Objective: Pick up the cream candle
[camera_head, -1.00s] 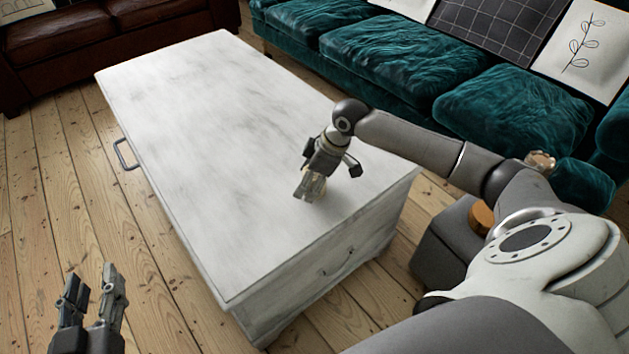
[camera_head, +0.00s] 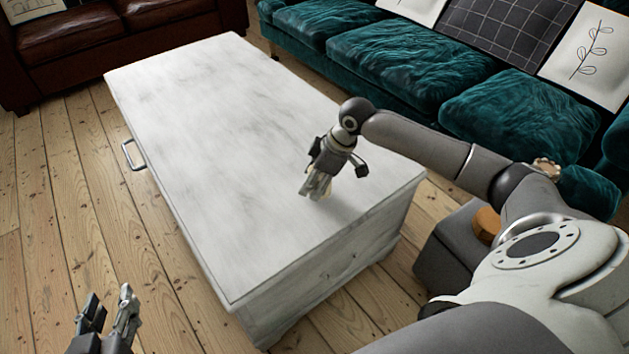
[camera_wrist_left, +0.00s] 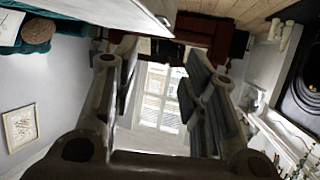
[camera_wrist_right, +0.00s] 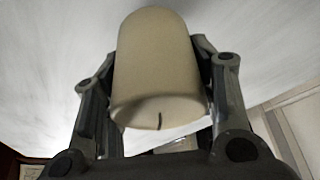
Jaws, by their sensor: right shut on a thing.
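The cream candle (camera_wrist_right: 155,65) is between the fingers of my right gripper (camera_wrist_right: 158,95), which is shut on it. In the head view my right gripper (camera_head: 316,187) is over the near right part of the white chest (camera_head: 215,120); the candle is mostly hidden by the fingers there. I cannot tell for sure whether it is clear of the top. My left gripper (camera_head: 108,312) is open and empty, over the floor left of the chest; its spread fingers also show in the left wrist view (camera_wrist_left: 160,100).
The rest of the chest top is bare. A handle (camera_head: 132,155) sticks out of its left side. A teal sofa (camera_head: 400,65) stands behind on the right, a brown leather sofa (camera_head: 90,50) at the back left. Floorboards (camera_head: 60,220) are clear on the left.

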